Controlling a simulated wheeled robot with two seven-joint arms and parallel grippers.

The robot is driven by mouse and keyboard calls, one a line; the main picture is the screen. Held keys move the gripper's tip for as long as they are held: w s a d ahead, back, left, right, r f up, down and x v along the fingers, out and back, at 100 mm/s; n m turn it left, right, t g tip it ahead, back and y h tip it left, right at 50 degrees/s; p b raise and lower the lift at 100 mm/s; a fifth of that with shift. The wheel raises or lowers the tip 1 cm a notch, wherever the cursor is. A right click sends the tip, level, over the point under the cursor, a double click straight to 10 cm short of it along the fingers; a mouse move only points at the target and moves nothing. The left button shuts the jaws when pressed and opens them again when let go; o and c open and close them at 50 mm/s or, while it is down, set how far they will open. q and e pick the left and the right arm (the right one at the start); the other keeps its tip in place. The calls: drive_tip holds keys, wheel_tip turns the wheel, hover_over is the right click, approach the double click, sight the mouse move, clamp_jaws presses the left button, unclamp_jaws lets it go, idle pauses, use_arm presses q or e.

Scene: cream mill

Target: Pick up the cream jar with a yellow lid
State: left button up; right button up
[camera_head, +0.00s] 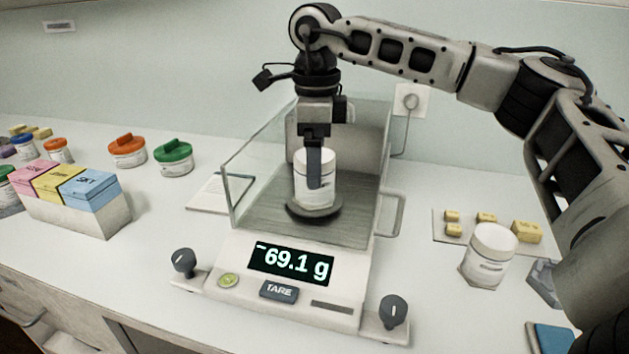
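I see no jar with a clearly yellow lid. Small yellowish shapes (40,133) at the far left back are too small to tell. A white jar with a white lid (327,190) is upright over the round dark pan of the balance. My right gripper (314,172) reaches down from above, with one finger across the jar's front; the other finger is hidden behind the jar. It appears shut on this white jar. Jars with an orange lid (127,150) and a green lid (173,158) stand at left. My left gripper is not in view.
The balance (280,252) has clear side walls and reads -69.1 g. A box of pink, yellow and blue packs (75,214) stands left. Another white jar (489,257) and small yellow blocks (526,231) are at right. The counter left of the balance is partly free.

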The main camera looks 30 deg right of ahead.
wheel_tip(320, 180, down, 3)
drive_tip(key=shift+f, duration=0.2)
drive_tip(key=shift+c, duration=0.4)
drive_tip(key=c, duration=1.1)
